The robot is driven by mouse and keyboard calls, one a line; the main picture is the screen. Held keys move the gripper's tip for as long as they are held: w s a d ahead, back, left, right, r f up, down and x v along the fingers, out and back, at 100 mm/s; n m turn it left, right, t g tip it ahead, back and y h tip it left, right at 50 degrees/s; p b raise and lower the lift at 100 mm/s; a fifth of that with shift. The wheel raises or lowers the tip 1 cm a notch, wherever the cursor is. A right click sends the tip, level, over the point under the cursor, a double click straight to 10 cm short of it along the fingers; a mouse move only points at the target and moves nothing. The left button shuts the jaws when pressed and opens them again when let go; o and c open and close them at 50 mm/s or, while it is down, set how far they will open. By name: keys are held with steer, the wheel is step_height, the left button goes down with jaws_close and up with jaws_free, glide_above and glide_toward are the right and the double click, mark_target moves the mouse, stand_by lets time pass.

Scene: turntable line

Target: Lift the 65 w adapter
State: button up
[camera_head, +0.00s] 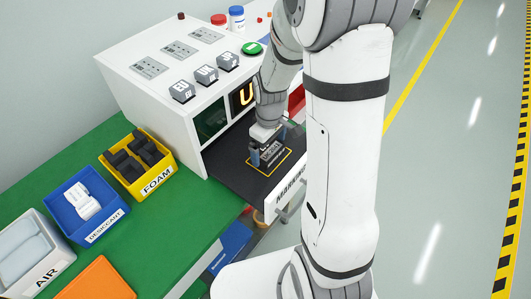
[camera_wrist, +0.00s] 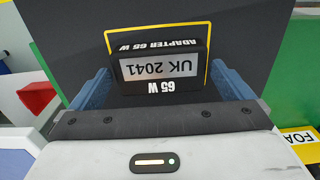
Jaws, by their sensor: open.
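The 65 W adapter (camera_wrist: 160,85) is a black block with a grey label reading "UK 2041", upside down in the wrist view. It sits inside a yellow outline on a dark surface (camera_head: 231,155), in front of the white machine. In the head view the adapter (camera_head: 273,151) is partly hidden by my gripper. My gripper (camera_wrist: 160,88) is open, with one blue finger on each side of the adapter and a gap showing on both sides. In the head view my gripper (camera_head: 268,148) is low over the adapter.
A panel labelled MARKING (camera_head: 291,187) edges the dark surface. Yellow foam (camera_head: 159,178), blue desiccant (camera_head: 104,228) and grey air (camera_head: 50,272) bins stand on the green table (camera_head: 205,205).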

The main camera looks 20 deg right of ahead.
steer(key=shift+f, duration=0.55)
steer(key=c, duration=0.9)
steer(key=shift+r, duration=0.1)
